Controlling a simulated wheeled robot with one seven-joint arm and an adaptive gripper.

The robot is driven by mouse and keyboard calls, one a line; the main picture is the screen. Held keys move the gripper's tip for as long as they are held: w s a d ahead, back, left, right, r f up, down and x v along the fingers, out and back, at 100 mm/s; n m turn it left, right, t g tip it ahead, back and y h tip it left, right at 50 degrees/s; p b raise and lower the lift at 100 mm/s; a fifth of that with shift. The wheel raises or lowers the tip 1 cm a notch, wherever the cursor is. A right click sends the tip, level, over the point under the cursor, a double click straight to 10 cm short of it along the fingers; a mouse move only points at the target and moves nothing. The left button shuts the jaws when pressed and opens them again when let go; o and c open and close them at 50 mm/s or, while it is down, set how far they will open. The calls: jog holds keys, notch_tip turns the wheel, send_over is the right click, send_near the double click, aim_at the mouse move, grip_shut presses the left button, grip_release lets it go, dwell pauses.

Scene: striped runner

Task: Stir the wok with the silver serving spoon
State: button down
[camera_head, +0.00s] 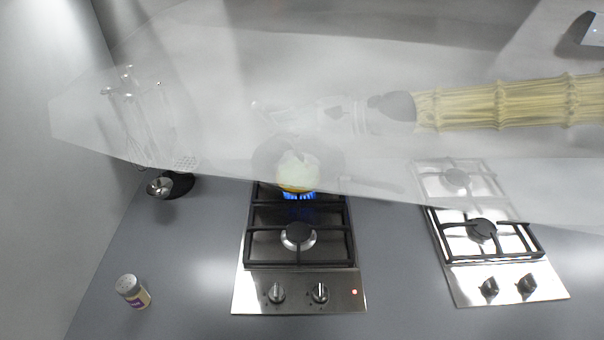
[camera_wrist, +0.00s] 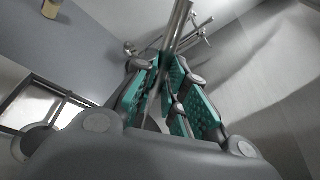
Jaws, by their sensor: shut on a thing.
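The wok (camera_head: 297,165) sits on the lit back burner of the left hob, with pale yellow food in it. It shows hazily through a see-through hood. My gripper (camera_head: 262,116) reaches in from the right behind that hood, above and slightly left of the wok. In the wrist view, my gripper (camera_wrist: 168,88) has its teal pads closed on a long silver handle, which I take to be the serving spoon (camera_wrist: 179,28). The spoon's bowl cannot be made out, and the spoon is not clear in the head view.
A metal utensil stand (camera_head: 128,88) with hanging tools, one a slotted turner (camera_head: 186,162), is at the left. A shaker (camera_head: 132,291) stands at the front left. A second hob (camera_head: 490,280) is at the right, unlit. Grey counter between the hobs is clear.

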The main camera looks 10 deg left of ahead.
jog(key=shift+r+p, duration=1.1)
jog(key=shift+r, duration=0.85)
